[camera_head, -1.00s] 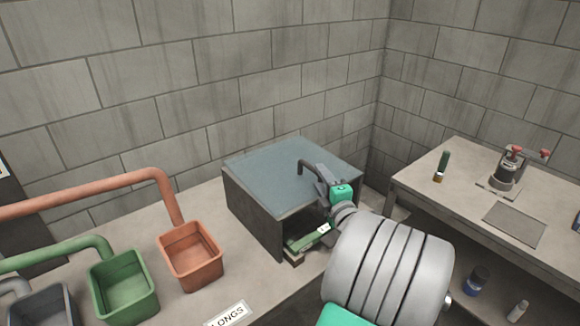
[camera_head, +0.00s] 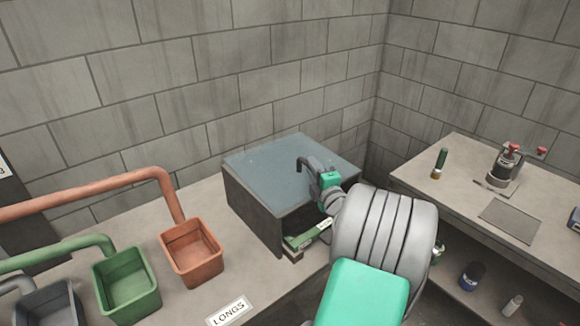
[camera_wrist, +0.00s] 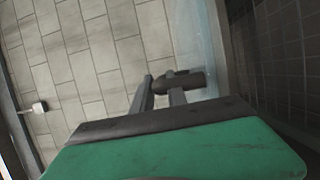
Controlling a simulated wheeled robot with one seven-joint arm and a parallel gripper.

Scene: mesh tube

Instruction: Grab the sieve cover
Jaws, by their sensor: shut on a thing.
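The sieve cover looks to be the blue-grey glassy top (camera_head: 265,165) of a dark box on the bench; it lies flat there. A dark curved handle (camera_head: 302,162) rises near its right side. My gripper (camera_head: 318,170) is at this handle, with its green body just right of it. In the wrist view, my gripper's fingers (camera_wrist: 160,94) are shut on a dark rounded handle piece (camera_wrist: 188,79), beside the pale blue top (camera_wrist: 207,45). My arm hides part of the box's right front.
A green and white part (camera_head: 308,237) shows in the box's open front. Orange (camera_head: 192,255), green (camera_head: 127,285) and grey (camera_head: 48,308) bins with pipes stand left. A right-hand table (camera_head: 450,200) holds a press (camera_head: 508,165) and a mat. Block walls stand behind.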

